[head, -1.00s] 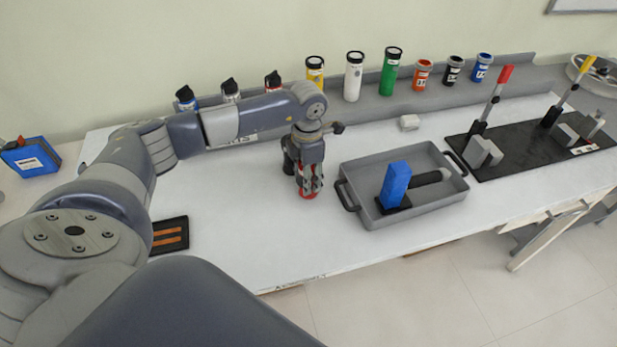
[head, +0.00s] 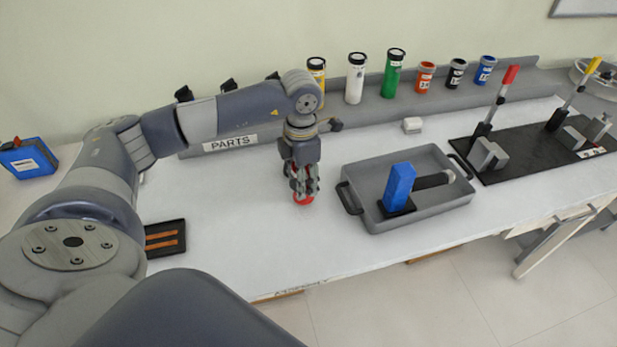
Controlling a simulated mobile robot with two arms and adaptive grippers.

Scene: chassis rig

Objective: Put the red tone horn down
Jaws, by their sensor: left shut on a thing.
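The red tone horn (head: 303,199) shows as a small red round piece low between the fingers of my left gripper (head: 304,188). The gripper points down and is shut on the horn, left of the grey tray. Most of the horn is hidden by the fingers. It is at or very near the white tabletop; I cannot tell whether it touches. My right gripper is not in view.
A grey tray (head: 446,205) holds a blue block (head: 398,183) with a dark handle. Several coloured canisters stand on the back rail. A black plate (head: 525,145) with two levers lies at right. The white tabletop (head: 230,215) left of the gripper is clear.

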